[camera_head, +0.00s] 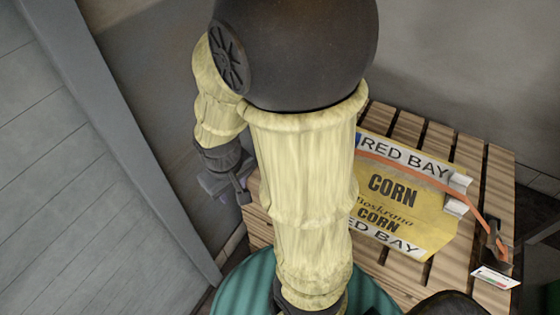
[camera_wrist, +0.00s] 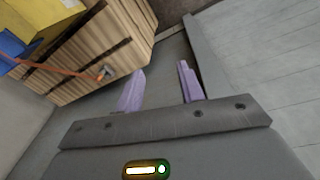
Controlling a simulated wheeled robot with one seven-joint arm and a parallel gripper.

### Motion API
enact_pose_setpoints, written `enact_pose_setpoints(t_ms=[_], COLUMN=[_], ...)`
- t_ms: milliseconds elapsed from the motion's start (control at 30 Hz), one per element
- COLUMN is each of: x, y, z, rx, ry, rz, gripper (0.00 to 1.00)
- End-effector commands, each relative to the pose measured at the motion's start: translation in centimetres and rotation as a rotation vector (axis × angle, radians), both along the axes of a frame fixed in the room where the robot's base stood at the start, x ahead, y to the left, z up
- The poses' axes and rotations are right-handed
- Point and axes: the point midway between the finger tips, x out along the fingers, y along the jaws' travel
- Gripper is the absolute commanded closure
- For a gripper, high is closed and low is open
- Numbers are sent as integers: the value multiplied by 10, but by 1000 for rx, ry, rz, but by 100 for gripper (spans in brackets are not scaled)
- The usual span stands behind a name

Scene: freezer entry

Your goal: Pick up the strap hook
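The strap hook (camera_wrist: 105,73) is a small greyish piece at the end of an orange strap (camera_wrist: 55,69), against the wooden pallet's slatted side in the wrist view. My gripper (camera_wrist: 161,68) is open and empty, with its two pale purple fingers apart. The hook lies left of the left finger, apart from it. In the head view my gripper (camera_head: 228,188) hangs left of the pallet, partly hidden by my arm. There the orange strap (camera_head: 420,170) crosses a sack and ends at a dark fitting (camera_head: 492,242) on the right; I cannot tell if this is the same hook.
A yellow corn sack (camera_head: 405,205) lies on the pallet (camera_head: 470,155). A white tag (camera_head: 495,278) is at the pallet's right edge. A grey panelled surface (camera_head: 60,170) with a raised edge is on the left. Yellow and blue goods (camera_wrist: 48,18) show in the wrist view.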

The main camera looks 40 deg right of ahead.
Motion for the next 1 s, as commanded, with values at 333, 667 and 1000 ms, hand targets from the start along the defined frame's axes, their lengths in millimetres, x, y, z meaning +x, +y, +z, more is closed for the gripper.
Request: enact_pose_setpoints(t_ms=[333, 667, 1000], x=[-19, 19, 117], y=[-76, -155, -178], z=[-137, -210, -269], rx=[-374, -850, -1410], ry=[431, 782, 986], rz=[406, 796, 1185], gripper=[62, 62, 62])
